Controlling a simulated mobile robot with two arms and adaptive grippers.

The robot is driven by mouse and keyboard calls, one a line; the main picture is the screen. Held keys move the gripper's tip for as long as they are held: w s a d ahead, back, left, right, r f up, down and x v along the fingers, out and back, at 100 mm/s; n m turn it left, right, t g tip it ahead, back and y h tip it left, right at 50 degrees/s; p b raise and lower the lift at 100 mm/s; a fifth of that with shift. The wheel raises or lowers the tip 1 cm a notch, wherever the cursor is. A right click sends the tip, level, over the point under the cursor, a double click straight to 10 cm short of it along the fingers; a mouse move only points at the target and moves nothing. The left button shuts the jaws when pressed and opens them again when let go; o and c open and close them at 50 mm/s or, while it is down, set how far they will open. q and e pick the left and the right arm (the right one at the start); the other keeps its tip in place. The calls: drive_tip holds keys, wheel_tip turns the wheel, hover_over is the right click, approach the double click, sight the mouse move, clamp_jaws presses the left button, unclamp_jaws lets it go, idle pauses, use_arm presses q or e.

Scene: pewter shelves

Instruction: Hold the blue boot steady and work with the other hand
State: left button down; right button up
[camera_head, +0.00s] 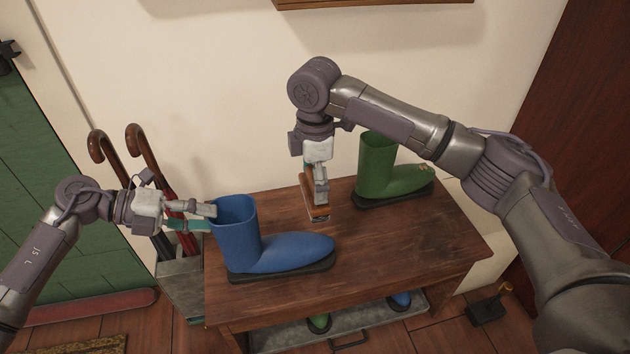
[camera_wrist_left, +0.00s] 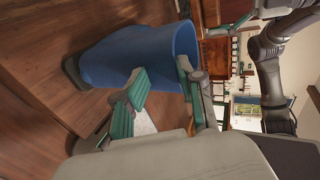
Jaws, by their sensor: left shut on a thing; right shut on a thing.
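The blue boot (camera_head: 290,250) stands upright on the wooden bench, its toe pointing right. My left gripper (camera_head: 211,217) is shut on the left edge of its shaft at the top. In the left wrist view the boot's open top (camera_wrist_left: 135,55) shows, with the left gripper's fingers (camera_wrist_left: 160,85) at the rim. My right gripper (camera_head: 319,193) points down above the bench, behind the blue boot's toe. It is shut on a small brown block-like thing, perhaps a brush (camera_head: 318,212), apart from the boot. Its underside is hard to make out.
A green boot (camera_head: 377,165) stands at the back right of the bench (camera_head: 400,240). Umbrellas (camera_head: 140,150) stand in a holder (camera_head: 180,285) at the left. A grey tray (camera_head: 375,314) with footwear is below. The bench's right front is clear.

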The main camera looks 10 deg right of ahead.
use_arm(q)
drive_tip(key=shift+s+f, duration=0.15)
drive_tip(key=shift+f, duration=0.3)
drive_tip(key=c, duration=0.6)
unclamp_jaws()
drive_tip(key=shift+r, duration=0.15)
drive_tip(key=v, duration=1.2)
drive_tip(key=shift+w, duration=0.25)
drive_tip(key=shift+d, duration=0.1)
